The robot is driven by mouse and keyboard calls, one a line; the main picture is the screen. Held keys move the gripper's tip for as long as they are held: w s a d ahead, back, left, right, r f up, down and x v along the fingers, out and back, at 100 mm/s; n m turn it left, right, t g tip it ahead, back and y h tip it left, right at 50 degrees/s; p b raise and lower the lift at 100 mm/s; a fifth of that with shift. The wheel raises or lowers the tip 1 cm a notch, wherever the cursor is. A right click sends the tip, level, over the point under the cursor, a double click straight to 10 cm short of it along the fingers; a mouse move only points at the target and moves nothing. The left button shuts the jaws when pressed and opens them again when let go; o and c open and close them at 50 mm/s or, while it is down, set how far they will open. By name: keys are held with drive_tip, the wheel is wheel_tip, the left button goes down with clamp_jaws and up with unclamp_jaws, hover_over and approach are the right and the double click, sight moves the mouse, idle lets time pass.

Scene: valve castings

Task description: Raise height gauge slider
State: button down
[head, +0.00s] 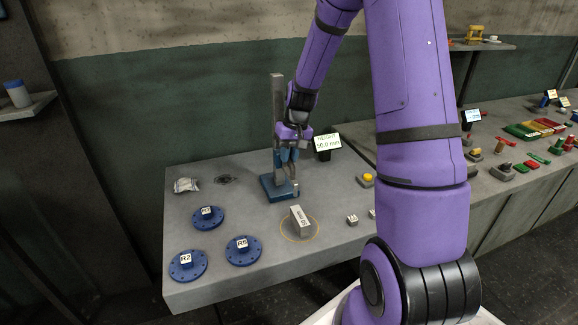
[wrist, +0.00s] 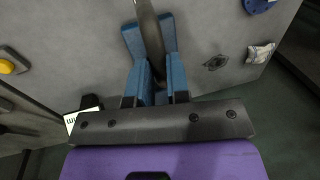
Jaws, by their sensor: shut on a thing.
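The height gauge stands on the table with a blue base (head: 275,189) and an upright grey column (head: 278,100). My gripper (head: 286,163) points down at the gauge, low on the column and a little above the base. Its blue fingers are shut on the gauge's slider, which they mostly hide. In the wrist view the fingers (wrist: 158,75) close around a grey part of the gauge (wrist: 150,35), with the blue base (wrist: 132,42) beyond. A display (head: 327,143) behind the gauge reads HEIGHT 50.0 mm.
A grey block (head: 300,220) lies inside a yellow ring in front of the gauge. Blue flanges, including R2 (head: 187,265) and R5 (head: 243,251), lie to the left. A yellow button (head: 368,178) is on the right. A crumpled cloth (head: 186,185) lies at the back left.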

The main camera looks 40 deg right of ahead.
wheel_tip(320, 180, up, 9)
drive_tip(key=shift+f, duration=0.15)
drive_tip(key=c, duration=1.1)
unclamp_jaws()
wheel_tip(320, 180, up, 10)
drive_tip(key=d, duration=0.2)
drive_tip(key=shift+s+r, duration=0.25)
